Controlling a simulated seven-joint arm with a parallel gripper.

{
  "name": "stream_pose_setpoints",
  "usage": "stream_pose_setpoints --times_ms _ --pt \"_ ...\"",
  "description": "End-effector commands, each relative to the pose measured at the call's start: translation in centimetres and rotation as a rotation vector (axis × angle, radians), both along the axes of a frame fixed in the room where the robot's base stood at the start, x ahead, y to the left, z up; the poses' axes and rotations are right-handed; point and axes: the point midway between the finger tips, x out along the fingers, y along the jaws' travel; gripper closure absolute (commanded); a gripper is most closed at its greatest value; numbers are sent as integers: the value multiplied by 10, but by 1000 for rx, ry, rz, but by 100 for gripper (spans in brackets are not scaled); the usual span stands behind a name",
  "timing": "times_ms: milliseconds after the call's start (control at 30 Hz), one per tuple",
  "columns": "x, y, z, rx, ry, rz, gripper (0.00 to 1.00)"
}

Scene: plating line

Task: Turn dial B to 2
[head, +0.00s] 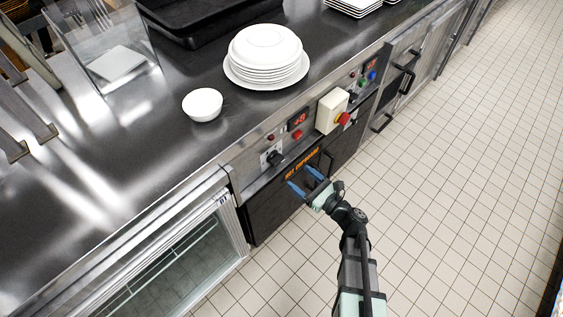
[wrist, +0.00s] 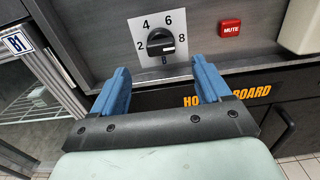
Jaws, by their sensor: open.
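A black dial (wrist: 160,42) sits on a pale plate marked 2, 4, 6 and 8 in the wrist view. In the head view the same dial (head: 275,158) is on the counter's front panel. My gripper (head: 300,178) is open and empty, in front of the panel and a little below and right of the dial. In the wrist view my blue fingers (wrist: 160,72) are spread to either side below the dial, not touching it.
A red MUTE button (wrist: 230,27) is right of the dial. A beige box with a red knob (head: 333,111) juts from the panel farther right. The hot cupboard's handle (head: 327,163) is below. A white bowl (head: 203,104) and stacked plates (head: 266,55) stand on the counter.

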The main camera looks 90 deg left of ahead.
Motion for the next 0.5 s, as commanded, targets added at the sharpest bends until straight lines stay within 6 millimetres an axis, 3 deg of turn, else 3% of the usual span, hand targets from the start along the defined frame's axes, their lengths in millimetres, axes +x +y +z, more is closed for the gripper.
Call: stream_pose_setpoints --times_ms 200,500 --pt "-28 30 -1 1 -1 2 23" --pt "-58 59 0 1 -1 0 23"
